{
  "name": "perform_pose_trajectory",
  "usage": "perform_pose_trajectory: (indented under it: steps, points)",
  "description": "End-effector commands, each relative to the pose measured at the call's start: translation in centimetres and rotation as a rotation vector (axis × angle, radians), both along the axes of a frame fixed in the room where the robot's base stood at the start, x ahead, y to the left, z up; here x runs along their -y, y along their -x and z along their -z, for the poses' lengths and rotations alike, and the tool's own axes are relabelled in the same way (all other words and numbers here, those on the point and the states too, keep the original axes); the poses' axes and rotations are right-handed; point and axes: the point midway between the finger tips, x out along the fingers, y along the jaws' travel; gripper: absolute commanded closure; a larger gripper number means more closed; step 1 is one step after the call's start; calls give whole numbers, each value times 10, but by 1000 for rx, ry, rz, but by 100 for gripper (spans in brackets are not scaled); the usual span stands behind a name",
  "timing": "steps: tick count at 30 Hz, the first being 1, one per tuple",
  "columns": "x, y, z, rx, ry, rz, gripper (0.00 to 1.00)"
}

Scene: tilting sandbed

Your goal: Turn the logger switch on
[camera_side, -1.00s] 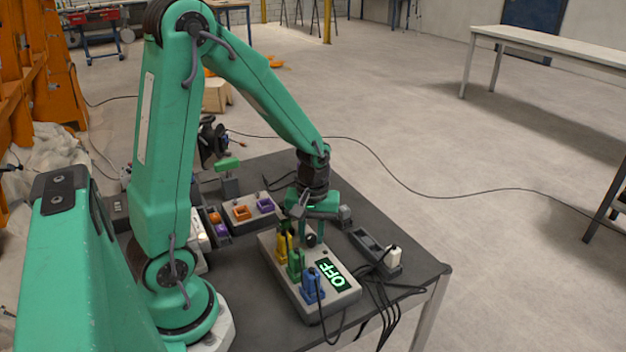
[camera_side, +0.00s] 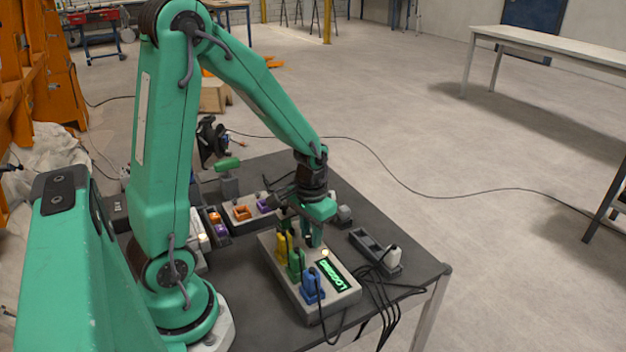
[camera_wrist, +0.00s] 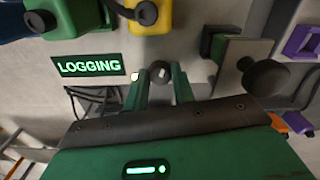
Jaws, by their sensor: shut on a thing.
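The logger box (camera_side: 326,307) is a pale grey unit on the dark table. Its display (camera_side: 332,274) glows green and reads LOGGING, which is clear on the display in the wrist view (camera_wrist: 88,67). A small lit lamp (camera_wrist: 135,76) sits beside the display. The logger switch (camera_wrist: 160,72) shows as a dark round-tipped lever between my fingertips. My gripper (camera_side: 308,242) is over the far end of the box, pointing down; in the wrist view my gripper (camera_wrist: 161,75) is shut on the switch. In the side view the fingers and arm hide most of the switch.
Yellow (camera_side: 283,246), green (camera_side: 295,263) and blue (camera_side: 312,286) plugs stand on the box's near-left side. A dark tray with a white plug (camera_side: 393,257) lies to the right, with cables over the table edge. A dark round knob (camera_wrist: 266,80) is close by.

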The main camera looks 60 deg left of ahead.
Motion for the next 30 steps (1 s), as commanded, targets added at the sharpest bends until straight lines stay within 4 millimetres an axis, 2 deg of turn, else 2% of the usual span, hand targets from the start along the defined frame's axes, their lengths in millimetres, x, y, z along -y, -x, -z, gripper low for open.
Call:
perform_pose_trajectory:
  steps: [6,12,28,29,30]
  points:
    - [3,-2,-1,13,-4,165,97]
    - [3,-2,-1,15,-5,247,98]
    - [3,-2,-1,17,-7,278,98]
    - [3,-2,-1,17,-7,278,69]
    - [3,-2,-1,17,-7,278,61]
